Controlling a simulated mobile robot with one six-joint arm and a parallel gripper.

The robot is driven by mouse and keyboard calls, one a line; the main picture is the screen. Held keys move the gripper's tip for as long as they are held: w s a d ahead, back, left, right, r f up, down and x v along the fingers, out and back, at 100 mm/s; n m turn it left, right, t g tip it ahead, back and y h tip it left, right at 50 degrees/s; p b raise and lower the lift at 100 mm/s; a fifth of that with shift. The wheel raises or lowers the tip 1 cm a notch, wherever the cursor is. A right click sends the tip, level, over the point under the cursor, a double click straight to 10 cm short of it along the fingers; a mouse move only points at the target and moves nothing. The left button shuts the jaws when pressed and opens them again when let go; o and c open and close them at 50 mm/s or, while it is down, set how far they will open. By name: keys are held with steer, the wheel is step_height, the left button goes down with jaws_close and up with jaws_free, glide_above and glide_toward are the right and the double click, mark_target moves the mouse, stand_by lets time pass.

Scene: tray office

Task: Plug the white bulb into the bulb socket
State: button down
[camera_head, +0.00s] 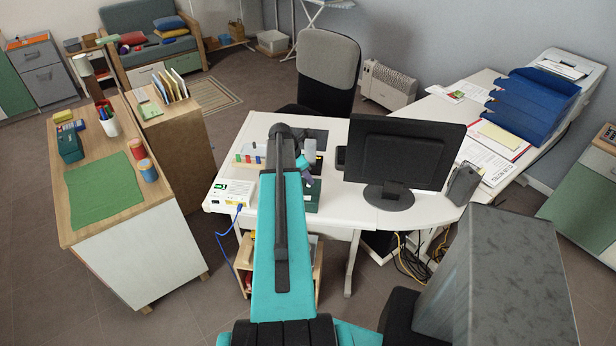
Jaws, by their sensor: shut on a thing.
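My teal arm reaches over the white desk (408,215) and covers much of its left part. My gripper (307,172) shows only in part, low over the desk just right of the arm. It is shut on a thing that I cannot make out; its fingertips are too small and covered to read. A dark green board (313,196) lies by it, partly covered; I cannot tell whether it carries the bulb socket. I cannot pick out the white bulb or the socket.
A rack of coloured pieces (247,159) and a white box (232,193) with a blue cable stand left of my arm. A monitor (405,152) stands to the right, a chair (328,72) behind. A wooden cabinet (140,240) is at left. Bare desk shows in front of the monitor.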

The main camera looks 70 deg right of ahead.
steer(key=shift+f, duration=0.1)
stand_by(0.5)
steer(key=c, duration=1.7)
jaws_free()
steer(key=shift+v, duration=0.85)
steer(key=shift+b+v, duration=1.75)
steer(key=shift+v, duration=4.3)
steer(key=shift+a, duration=0.1)
